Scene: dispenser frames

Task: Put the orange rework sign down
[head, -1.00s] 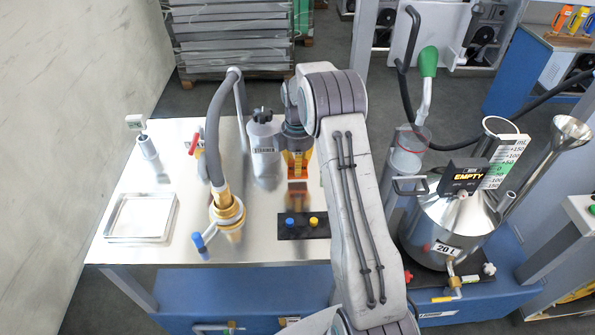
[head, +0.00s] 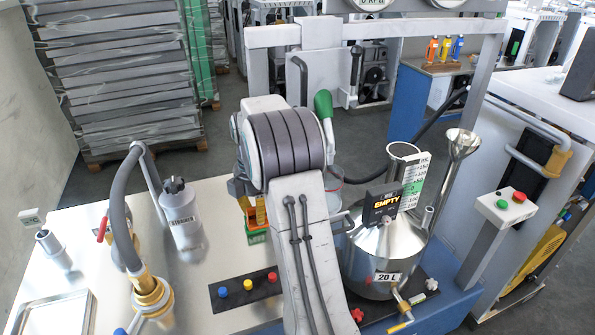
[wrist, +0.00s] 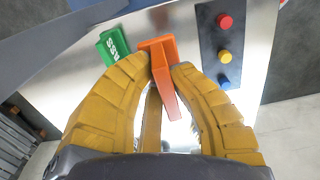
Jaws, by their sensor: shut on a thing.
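The orange rework sign (wrist: 157,50) is between the yellow fingertips of my gripper (wrist: 164,66) in the wrist view. The gripper is shut on it. A long orange part of the sign points back toward the palm. In the head view my gripper (head: 248,212) is low over the steel table, left of my arm, and mostly hidden by it. A bit of the orange sign (head: 262,213) shows there. I cannot tell whether the sign touches the table. A green sign with white letters (wrist: 114,45) is close beside it on the left in the wrist view.
A black strip with blue, yellow and red buttons (head: 235,292) lies in front of the gripper. A grey bottle (head: 181,222) and a hose with a brass fitting (head: 150,290) stand to the left. A steel 20 L vessel (head: 372,265) marked EMPTY stands to the right.

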